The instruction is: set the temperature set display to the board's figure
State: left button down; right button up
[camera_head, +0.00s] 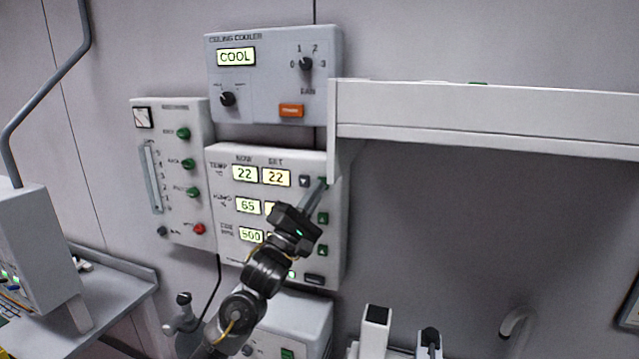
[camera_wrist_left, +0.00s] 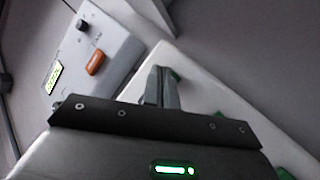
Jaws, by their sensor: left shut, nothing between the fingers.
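The control panel (camera_head: 222,160) on the wall has a NOW and a SET column. The temperature set display (camera_head: 276,177) reads 22, and the temperature now display (camera_head: 244,173) also reads 22. In the left wrist view the shut fingers (camera_wrist_left: 160,88) are beside a green button (camera_wrist_left: 173,77); contact cannot be told. My gripper partly hides the lower set displays. I see no board with a figure.
A ceiling cooler panel (camera_head: 270,85) showing COOL is above. A panel with green knobs and a red button (camera_head: 170,170) is at the left. A white shelf (camera_head: 490,115) juts out close right of the buttons. Lower green buttons (camera_head: 322,218) line the panel's right side.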

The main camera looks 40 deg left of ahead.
pick_arm(q)
jog(key=shift+w+a, duration=0.15)
jog(key=shift+w, duration=0.25)
dwell(0.8)
dwell(0.4)
jog(key=shift+s+d+p, duration=0.3)
jog(key=shift+s+p, duration=0.25)
jog(key=shift+s, duration=0.3)
jog(key=s, duration=0.1)
jog(key=s+d+p, duration=0.1)
jog(key=s, duration=0.2)
jog(key=shift+s+d+p, duration=0.3)
jog(key=shift+s, duration=0.05)
dwell(0.4)
